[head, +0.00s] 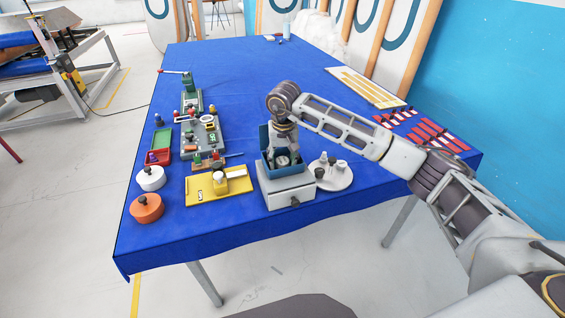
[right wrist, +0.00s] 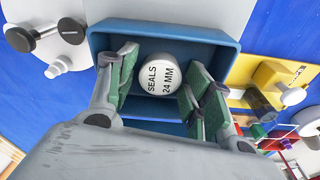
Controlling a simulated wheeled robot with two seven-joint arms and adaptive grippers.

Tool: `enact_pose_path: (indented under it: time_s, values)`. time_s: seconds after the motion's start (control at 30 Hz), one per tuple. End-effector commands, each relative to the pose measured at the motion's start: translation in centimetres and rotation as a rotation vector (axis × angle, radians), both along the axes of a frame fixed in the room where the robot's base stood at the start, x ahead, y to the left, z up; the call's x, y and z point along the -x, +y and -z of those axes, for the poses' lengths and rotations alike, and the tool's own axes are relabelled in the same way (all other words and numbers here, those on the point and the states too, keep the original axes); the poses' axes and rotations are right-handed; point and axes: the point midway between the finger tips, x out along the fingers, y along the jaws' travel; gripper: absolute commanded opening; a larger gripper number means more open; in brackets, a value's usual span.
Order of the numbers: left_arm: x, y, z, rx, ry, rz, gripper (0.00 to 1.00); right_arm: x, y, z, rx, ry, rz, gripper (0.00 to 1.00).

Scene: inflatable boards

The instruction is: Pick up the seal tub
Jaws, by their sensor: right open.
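The seal tub (right wrist: 161,76) has a round white lid marked "SEALS 24 MM". It stands inside a blue bin (right wrist: 215,42), near the middle. The blue bin (head: 264,140) also shows in the head view, on top of a grey drawer box (head: 289,197). My right gripper (right wrist: 162,92) is open, with its green-padded fingers on either side of the tub. I cannot tell if the pads touch it. In the head view the right gripper (head: 284,150) points down into the bin and partly hides the tub. My left gripper is not in view.
A round grey plate (head: 343,182) with small pieces stands close right of the bin. A yellow board (head: 205,190) lies to its left, with white (head: 151,178) and orange (head: 147,209) round pots beyond. Free blue cloth (head: 245,85) lies behind the bin.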

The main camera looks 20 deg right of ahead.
Motion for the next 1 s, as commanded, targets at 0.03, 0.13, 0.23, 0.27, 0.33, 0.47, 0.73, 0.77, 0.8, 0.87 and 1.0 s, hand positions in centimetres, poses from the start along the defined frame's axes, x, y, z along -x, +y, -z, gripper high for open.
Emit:
enact_pose_path:
  time_s: [0.03, 0.13, 0.23, 0.27, 0.33, 0.47, 0.73, 0.77, 0.8, 0.87, 1.0]
  values:
    - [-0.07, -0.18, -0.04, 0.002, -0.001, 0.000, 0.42, -0.01, 0.00, 0.12, 0.000, 0.000, 0.000, 0.51]
    - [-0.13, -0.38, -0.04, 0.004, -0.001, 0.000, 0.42, -0.04, 0.00, 0.20, 0.000, 0.000, 0.000, 0.51]
    - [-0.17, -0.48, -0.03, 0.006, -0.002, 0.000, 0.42, -0.03, 0.01, 0.20, 0.000, 0.000, 0.000, 0.51]
    - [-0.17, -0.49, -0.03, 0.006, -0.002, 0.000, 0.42, -0.03, 0.01, 0.20, 0.000, 0.000, 0.000, 0.51]
    - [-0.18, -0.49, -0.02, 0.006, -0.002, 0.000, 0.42, -0.03, 0.01, 0.20, 0.000, 0.000, 0.000, 0.51]
    - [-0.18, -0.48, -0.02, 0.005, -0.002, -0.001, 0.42, -0.02, 0.01, 0.19, 0.000, 0.000, 0.000, 0.51]
    - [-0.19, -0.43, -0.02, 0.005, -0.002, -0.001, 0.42, -0.02, 0.02, 0.18, 0.000, 0.000, 0.000, 0.21]
    - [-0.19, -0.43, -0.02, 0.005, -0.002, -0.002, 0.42, -0.01, 0.02, 0.18, -0.001, 0.000, 0.000, 0.17]
    - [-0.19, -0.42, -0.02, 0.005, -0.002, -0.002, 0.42, -0.02, 0.02, 0.17, -0.001, 0.000, 0.000, 0.14]
    - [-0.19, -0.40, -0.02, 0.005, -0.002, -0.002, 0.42, -0.02, 0.02, 0.17, -0.001, 0.000, 0.000, 0.14]
    - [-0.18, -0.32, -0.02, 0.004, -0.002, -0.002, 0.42, -0.02, 0.02, 0.16, -0.001, 0.000, 0.000, 0.14]
